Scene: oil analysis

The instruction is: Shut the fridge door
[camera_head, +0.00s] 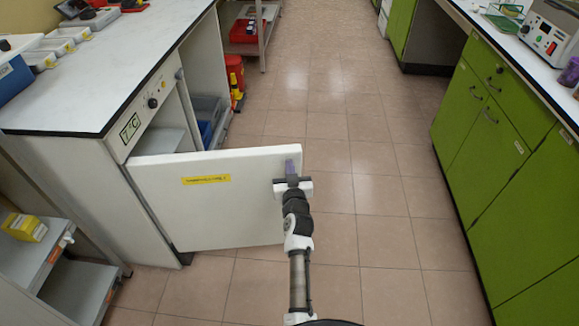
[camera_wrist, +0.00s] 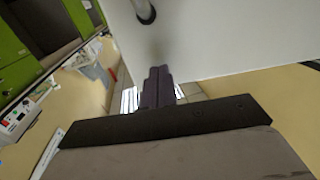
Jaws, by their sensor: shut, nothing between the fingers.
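The white fridge door (camera_head: 220,205) with a yellow label stands wide open in the head view, swung out from the fridge (camera_head: 150,105) under the left counter. The fridge's panel shows a 7°C display, and part of its interior shows behind the door. My gripper (camera_head: 290,166) is shut and empty at the door's free right edge, near its top. In the wrist view my gripper (camera_wrist: 157,75) is close to the white door (camera_wrist: 215,35). I cannot tell whether it touches the door.
A shelf with a yellow box (camera_head: 25,227) stands at the lower left. Green cabinets (camera_head: 500,150) line the right side. The tiled floor (camera_head: 360,180) between is clear.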

